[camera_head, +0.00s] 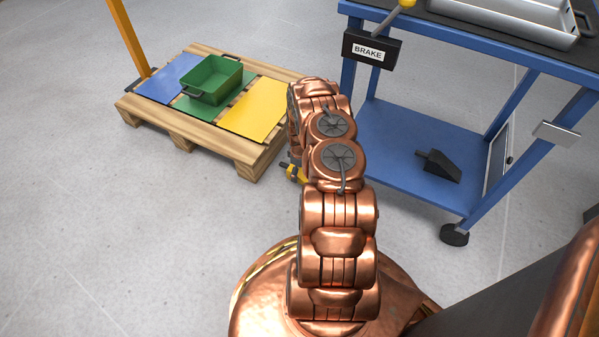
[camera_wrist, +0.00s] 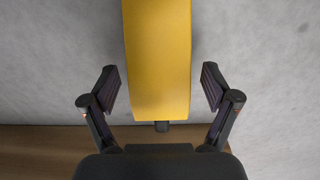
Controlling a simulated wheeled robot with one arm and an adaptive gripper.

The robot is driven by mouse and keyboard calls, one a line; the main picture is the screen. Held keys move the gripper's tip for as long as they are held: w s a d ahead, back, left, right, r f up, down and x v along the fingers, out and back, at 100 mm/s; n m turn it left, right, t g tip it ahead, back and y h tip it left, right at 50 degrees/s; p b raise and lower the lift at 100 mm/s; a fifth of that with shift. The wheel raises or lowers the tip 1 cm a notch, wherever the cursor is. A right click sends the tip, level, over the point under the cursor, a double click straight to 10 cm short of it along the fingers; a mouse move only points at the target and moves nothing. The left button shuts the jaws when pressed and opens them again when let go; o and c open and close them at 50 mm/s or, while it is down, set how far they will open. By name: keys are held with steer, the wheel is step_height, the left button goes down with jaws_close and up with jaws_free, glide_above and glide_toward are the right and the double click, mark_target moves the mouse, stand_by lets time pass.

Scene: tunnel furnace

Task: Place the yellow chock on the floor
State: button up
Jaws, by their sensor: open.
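The yellow chock (camera_wrist: 158,60) lies between the two fingers of my gripper (camera_wrist: 160,90) in the wrist view, over the grey floor (camera_wrist: 50,60). The fingers are spread, with a gap on each side of the chock. In the head view, only a small yellow part of the chock (camera_head: 296,173) shows beside my arm, near the right corner of the pallet. My arm hides most of the gripper and chock there. I cannot tell for certain whether the chock touches the floor.
A wooden pallet (camera_head: 240,165) with blue, green and yellow panels stands left, holding a green bin (camera_head: 213,80). Floor in front of the pallet is clear.

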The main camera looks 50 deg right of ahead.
steer(key=w+a+r+m+p, duration=0.15)
steer(key=a+r, duration=0.35)
steer(key=r, duration=0.9)
steer(key=s+a+r+n+p, duration=0.1)
steer(key=a+r+p, duration=0.25)
steer(key=r, duration=1.05)
steer(key=s+a+r+m+g, duration=0.1)
steer(key=s+a+r, duration=0.2)
steer(key=a+r, duration=0.4)
steer(key=s+a+r+m+g, duration=0.1)
steer(key=s+a+r, duration=0.2)
steer(key=a+r, duration=0.45)
steer(key=s+a+r, duration=0.4)
steer(key=s+a, duration=0.1)
steer(key=s, duration=0.3)
steer(key=s+a+r+g, duration=0.1)
steer(key=s+a+r, duration=0.3)
steer(key=s, duration=0.5)
steer(key=s+a+r, duration=0.5)
steer(key=s+a, duration=0.1)
steer(key=s, duration=0.3)
steer(key=shift+m+g+b, duration=0.35)
steer(key=shift+g, duration=0.05)
steer(key=shift+r, duration=0.1)
